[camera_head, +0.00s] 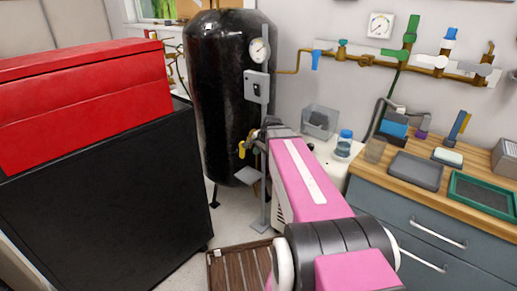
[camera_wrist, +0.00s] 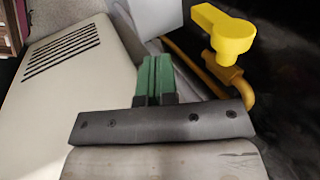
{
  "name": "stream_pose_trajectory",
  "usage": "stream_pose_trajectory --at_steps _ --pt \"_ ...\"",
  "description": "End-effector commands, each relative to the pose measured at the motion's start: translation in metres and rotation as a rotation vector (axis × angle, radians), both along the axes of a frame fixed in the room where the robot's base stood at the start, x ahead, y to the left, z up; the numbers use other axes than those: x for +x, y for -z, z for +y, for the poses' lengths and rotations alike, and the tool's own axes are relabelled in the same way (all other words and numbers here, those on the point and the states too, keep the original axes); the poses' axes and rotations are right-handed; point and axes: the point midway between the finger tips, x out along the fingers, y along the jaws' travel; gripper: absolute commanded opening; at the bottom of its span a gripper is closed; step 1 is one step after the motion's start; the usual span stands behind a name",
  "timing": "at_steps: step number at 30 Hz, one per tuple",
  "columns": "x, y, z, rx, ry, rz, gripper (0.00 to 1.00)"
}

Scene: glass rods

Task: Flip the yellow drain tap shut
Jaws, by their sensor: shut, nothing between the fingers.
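The yellow drain tap (camera_wrist: 228,36) shows large at the upper right of the wrist view. Its lever sticks out from the round hub towards the upper left, over a brass pipe (camera_wrist: 222,75). In the head view the tap (camera_head: 242,150) is a small yellow piece in front of the lower black tank (camera_head: 215,110). My gripper (camera_wrist: 155,62) has its green fingers shut together and empty. In the wrist view the fingertips are to the left of and below the tap, with a visible gap. In the head view my pink arm reaches towards the tap, and the fingers cannot be made out.
A grey switch box (camera_head: 257,87) on a post stands just right of the tank. A pale vented casing (camera_wrist: 70,85) lies left of my fingers in the wrist view. A red tool chest (camera_head: 85,90) is at left, and a wooden-topped bench (camera_head: 375,170) is at right.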

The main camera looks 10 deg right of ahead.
Motion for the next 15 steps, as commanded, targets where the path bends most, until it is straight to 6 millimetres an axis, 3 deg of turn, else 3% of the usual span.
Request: stream_pose_trajectory --at_steps 10,15 --pt "0.022 0.055 0.015 0.000 -0.003 0.002 0.00" --pt "0.042 0.050 0.030 -0.001 -0.003 -0.001 0.00"
